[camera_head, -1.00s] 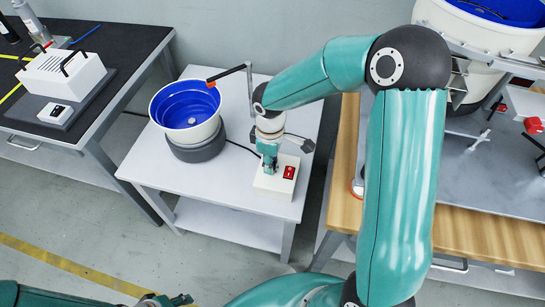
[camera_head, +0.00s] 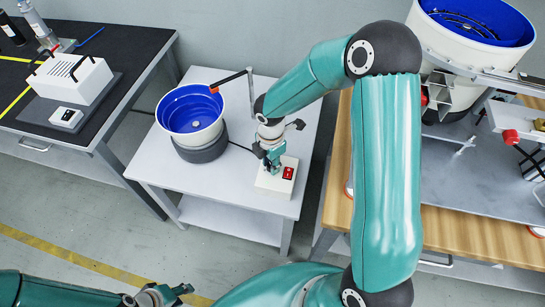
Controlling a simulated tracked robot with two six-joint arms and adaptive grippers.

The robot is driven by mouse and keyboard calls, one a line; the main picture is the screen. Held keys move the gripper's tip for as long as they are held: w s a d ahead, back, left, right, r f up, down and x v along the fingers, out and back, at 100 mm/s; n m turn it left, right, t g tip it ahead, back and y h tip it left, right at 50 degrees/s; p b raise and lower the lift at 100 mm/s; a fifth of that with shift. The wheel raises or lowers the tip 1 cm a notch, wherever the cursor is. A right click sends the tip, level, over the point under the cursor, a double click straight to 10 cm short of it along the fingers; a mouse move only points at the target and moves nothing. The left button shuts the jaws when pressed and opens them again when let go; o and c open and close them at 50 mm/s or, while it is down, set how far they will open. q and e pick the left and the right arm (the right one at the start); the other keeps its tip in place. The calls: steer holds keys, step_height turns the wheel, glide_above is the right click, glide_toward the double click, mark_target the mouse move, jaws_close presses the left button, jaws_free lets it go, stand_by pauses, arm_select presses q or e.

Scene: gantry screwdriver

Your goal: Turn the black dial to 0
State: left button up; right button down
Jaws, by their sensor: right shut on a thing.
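A white control box (camera_head: 271,184) with a red switch (camera_head: 288,173) stands at the front right of the small white table. My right gripper (camera_head: 272,168) points down at the top of this box, left of the red switch. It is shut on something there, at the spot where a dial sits. The black dial itself is hidden by the fingers, so its setting cannot be read. My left gripper (camera_head: 172,292) is low at the bottom of the view, over the floor and away from the table. Its fingers look apart and empty.
A blue bowl feeder (camera_head: 192,112) on a dark base stands left of the control box. A dark arm with an orange tip (camera_head: 214,89) reaches over it. A wooden-edged workbench (camera_head: 440,222) with a larger feeder stands at right; a black-topped table (camera_head: 120,62) at left.

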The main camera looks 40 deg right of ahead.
steer(key=n+p, duration=0.2)
steer(key=n, duration=0.1)
steer(key=n+p, duration=0.1)
steer(key=shift+w+r+n, duration=0.15)
steer(key=shift+r+n, duration=0.15)
steer(key=shift+n, duration=0.1)
steer(key=n+p, duration=0.4)
steer(key=shift+n, duration=0.3)
steer(key=n+p, duration=0.3)
steer(key=n, duration=0.1)
steer(key=shift+p, duration=0.4)
steer(key=shift+f+n+p, duration=0.15)
steer(key=shift+n+p, duration=1)
steer(key=shift+n, duration=0.55)
steer(key=shift+w, duration=0.1)
steer(key=c, duration=1)
jaws_free()
steer(key=shift+f, duration=0.1)
steer(key=shift+o, duration=0.5)
